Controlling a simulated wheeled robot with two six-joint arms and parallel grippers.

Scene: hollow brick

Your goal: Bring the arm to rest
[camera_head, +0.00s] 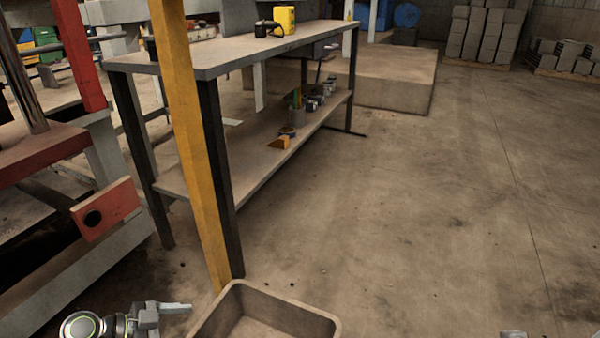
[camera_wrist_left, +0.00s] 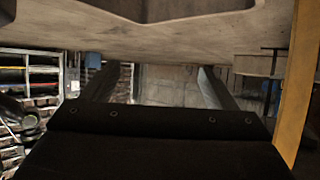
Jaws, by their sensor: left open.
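My left gripper (camera_head: 160,312) is at the bottom left of the head view, just left of a beige tub. In the left wrist view its two dark fingers (camera_wrist_left: 155,78) stand wide apart with nothing between them. Small grey parts (camera_head: 515,334) show at the bottom right edge of the head view. They may belong to my right arm, but too little shows to tell its gripper.
The beige tub (camera_head: 325,322) looks empty where it shows. A yellow post (camera_head: 190,150) stands behind it, beside a workbench (camera_head: 240,50) with a lower shelf. A red-and-grey machine (camera_head: 108,208) is at left. The floor at right is clear.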

